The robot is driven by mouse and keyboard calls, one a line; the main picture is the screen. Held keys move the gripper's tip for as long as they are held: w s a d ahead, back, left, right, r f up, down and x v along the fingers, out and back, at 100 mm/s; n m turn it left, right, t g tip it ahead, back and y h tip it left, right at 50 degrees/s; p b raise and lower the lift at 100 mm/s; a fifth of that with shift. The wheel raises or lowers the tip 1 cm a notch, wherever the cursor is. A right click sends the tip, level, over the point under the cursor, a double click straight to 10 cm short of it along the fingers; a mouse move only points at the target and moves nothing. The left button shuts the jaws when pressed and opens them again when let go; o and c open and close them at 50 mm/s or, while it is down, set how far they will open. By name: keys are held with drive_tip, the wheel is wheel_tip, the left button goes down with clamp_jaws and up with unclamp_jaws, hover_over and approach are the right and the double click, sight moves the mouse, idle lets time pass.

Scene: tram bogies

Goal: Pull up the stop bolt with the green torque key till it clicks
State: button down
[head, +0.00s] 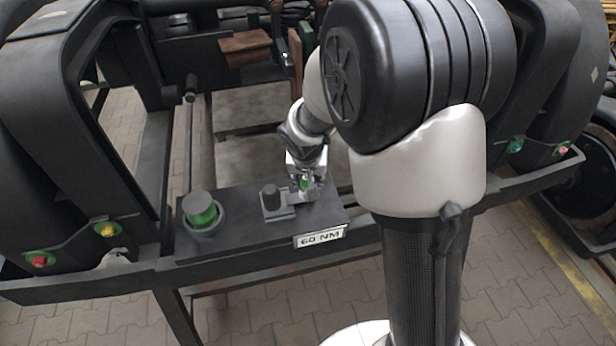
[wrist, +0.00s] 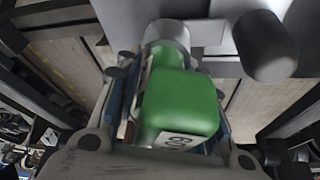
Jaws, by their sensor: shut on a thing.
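The green torque key (wrist: 180,105) is between the fingers of my gripper (wrist: 165,110), which is shut on it. Its white label seems to read 60. Its narrower far end meets a round grey metal piece (wrist: 170,33); I cannot tell whether this is a socket or the stop bolt's head. In the head view the green key (head: 304,184) shows small in my gripper (head: 305,180), low over a grey bracket on the dark beam block. A dark round post (head: 271,197) stands upright on that bracket, left of the key; it also shows in the wrist view (wrist: 265,46).
A grey-capped green cylinder (head: 201,212) stands at the block's left end. A "60 NM" plate (head: 320,238) is on the block's front. Coloured knobs, such as the yellow one (head: 107,230), sit on the side frames. Dark bogie frames rise on both sides.

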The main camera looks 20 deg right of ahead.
idle(0.3)
drive_tip(key=shift+d+m+h, duration=0.15)
drive_tip(key=shift+m+h, duration=0.25)
drive_tip(key=shift+m, duration=0.7)
drive_tip(key=shift+m+g+h, duration=0.4)
drive_tip(key=shift+m, duration=0.6)
drive_tip(key=shift+s+d+r+p, duration=0.1)
drive_tip(key=shift+r+p, duration=1.5)
drive_tip(key=shift+r, duration=1.5)
drive_tip(key=s+n, duration=0.1)
drive_tip(key=n, duration=0.1)
drive_tip(key=s+a+n+y, duration=0.1)
drive_tip(key=s+n, duration=0.1)
drive_tip(key=shift+f+t+y, duration=0.1)
drive_tip(key=shift+t+y, duration=0.2)
drive_tip(key=shift+t, duration=0.1)
drive_tip(key=shift+s+r+n+y, duration=0.15)
drive_tip(key=shift+s+n+y, duration=0.3)
drive_tip(key=shift+n, duration=0.55)
drive_tip(key=shift+s+r+n+y, duration=0.1)
drive_tip(key=shift+s+n+y, duration=0.15)
drive_tip(key=shift+s+n, duration=0.55)
